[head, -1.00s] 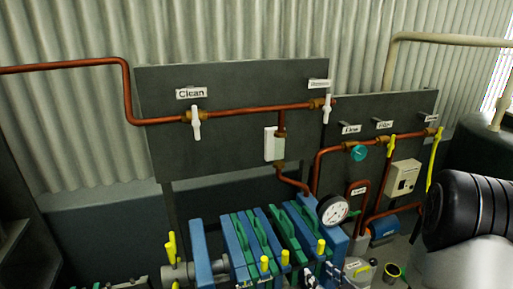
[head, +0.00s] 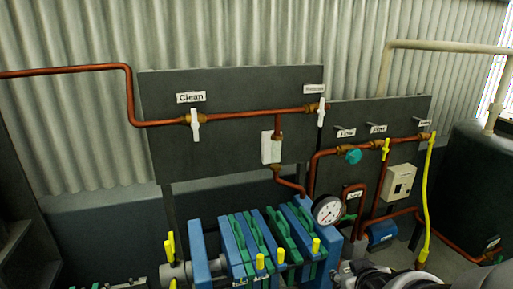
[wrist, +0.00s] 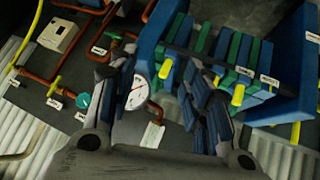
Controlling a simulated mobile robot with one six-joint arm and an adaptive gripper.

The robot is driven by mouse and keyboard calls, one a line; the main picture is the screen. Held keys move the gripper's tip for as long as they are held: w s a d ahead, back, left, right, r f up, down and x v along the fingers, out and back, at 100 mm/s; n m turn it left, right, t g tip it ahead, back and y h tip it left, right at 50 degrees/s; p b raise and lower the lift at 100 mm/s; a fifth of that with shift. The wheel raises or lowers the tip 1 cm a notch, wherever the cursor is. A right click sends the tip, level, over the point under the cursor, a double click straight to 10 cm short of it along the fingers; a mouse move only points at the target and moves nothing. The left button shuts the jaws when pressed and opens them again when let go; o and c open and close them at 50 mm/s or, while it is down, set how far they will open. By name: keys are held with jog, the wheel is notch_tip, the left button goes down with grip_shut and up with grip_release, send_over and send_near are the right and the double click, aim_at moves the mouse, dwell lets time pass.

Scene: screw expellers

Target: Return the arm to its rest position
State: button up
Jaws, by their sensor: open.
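My gripper (wrist: 157,70) shows in the wrist view, with its two dark fingers spread apart and nothing held between them. The pressure gauge (wrist: 138,94) appears in the gap behind the fingers, beside the left one; I cannot tell how far off it is. In the head view only a small part of my arm (head: 395,281) shows at the bottom right edge. My gripper cannot be made out there.
The blue and green filter press (head: 260,245) stands at the bottom centre, with the gauge at its right. Copper pipes and white valves run across the dark panel (head: 230,90). A yellow hose (head: 427,200) hangs at the right, beside a dark tank (head: 475,185).

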jog(key=s+a+r+m+g, duration=0.1)
jog(key=s+a+r+g, duration=0.1)
jog(key=s, duration=0.8)
jog(key=s+a+r+m+g+y+b, duration=0.1)
jog(key=s+a+r, duration=0.3)
jog(key=s, duration=0.5)
jog(key=shift+s+a+g, duration=0.4)
jog(key=shift+a+g, duration=0.1)
jog(key=shift+a, duration=0.3)
jog(key=shift+r, duration=0.1)
